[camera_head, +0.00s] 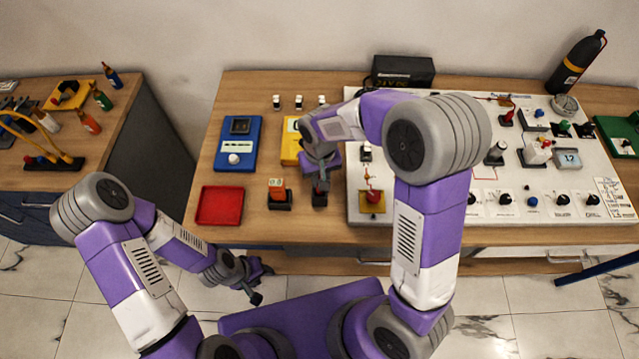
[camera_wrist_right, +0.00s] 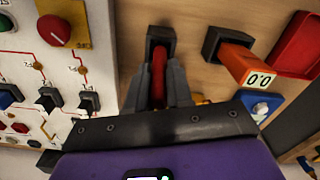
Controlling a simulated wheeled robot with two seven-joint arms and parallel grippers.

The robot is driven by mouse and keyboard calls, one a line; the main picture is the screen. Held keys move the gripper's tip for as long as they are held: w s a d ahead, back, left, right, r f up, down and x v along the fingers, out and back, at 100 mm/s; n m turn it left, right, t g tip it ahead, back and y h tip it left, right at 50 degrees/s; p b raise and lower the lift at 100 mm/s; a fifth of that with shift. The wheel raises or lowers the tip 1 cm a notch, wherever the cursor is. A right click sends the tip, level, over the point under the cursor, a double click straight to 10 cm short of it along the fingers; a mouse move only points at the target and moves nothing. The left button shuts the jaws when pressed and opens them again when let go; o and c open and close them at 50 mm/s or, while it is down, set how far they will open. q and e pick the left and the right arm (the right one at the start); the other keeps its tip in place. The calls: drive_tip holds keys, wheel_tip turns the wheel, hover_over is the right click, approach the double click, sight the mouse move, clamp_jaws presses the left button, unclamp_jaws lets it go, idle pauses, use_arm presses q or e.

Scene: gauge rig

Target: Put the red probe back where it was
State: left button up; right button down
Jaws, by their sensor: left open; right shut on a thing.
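The red probe (camera_wrist_right: 158,78) shows between the fingers of my right gripper (camera_wrist_right: 160,92) in the right wrist view. My right gripper is shut on it. The probe's far end meets a black holder (camera_wrist_right: 160,38); I cannot tell whether it sits fully inside. In the head view my right gripper (camera_head: 320,182) points down over that holder (camera_head: 319,199), just left of the white panel, and hides the probe. My left gripper (camera_head: 256,285) is open and empty, low in front of the bench, away from the objects.
An orange display unit (camera_head: 277,187) in its own black holder stands close left of the right gripper. A red tray (camera_head: 219,206), a blue meter (camera_head: 237,145) and a yellow meter (camera_head: 290,150) lie nearby. The white panel (camera_head: 405,213) with knobs fills the right side.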

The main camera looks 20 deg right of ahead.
wheel_tip(320, 180, down, 3)
drive_tip(key=shift+f, duration=0.35)
drive_tip(key=shift+f+b, duration=0.2)
drive_tip(key=shift+b, duration=0.2)
drive_tip(key=c, duration=1)
unclamp_jaws()
drive_tip(key=shift+r, duration=0.1)
drive_tip(key=shift+r, duration=0.1)
wheel_tip(320, 180, up, 12)
drive_tip(key=shift+r+p, duration=0.1)
drive_tip(key=shift+p, duration=0.9)
